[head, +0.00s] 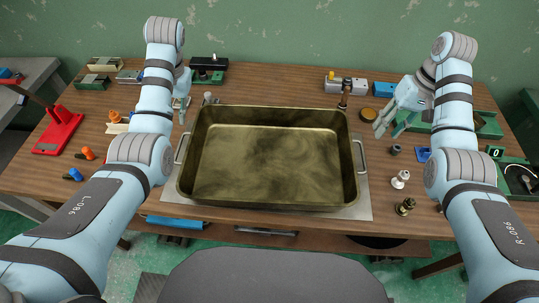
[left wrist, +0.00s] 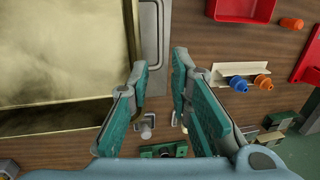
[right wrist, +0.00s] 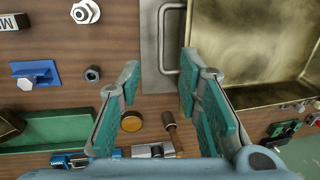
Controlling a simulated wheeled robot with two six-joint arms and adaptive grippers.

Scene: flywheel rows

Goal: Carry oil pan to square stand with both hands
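The oil pan (head: 270,197) is a large olive-brass rectangular pan in the middle of the bench, empty inside. It rests on a flat grey plate (head: 350,212); I cannot tell whether this is the square stand. The pan has a handle on its left side (head: 180,150) and one on its right side (head: 362,155). My left gripper (head: 183,108) is open and empty by the left handle, which shows ahead between the fingers in the left wrist view (left wrist: 160,35). My right gripper (head: 380,124) is open and empty by the right handle, seen between its fingers in the right wrist view (right wrist: 162,40).
A red stand (head: 60,130) and orange and blue plugs lie at the left. Metal fittings (head: 402,178) stand right of the pan. Small devices, a brown disc (head: 368,114) and a green tray (head: 487,127) sit toward the back and right.

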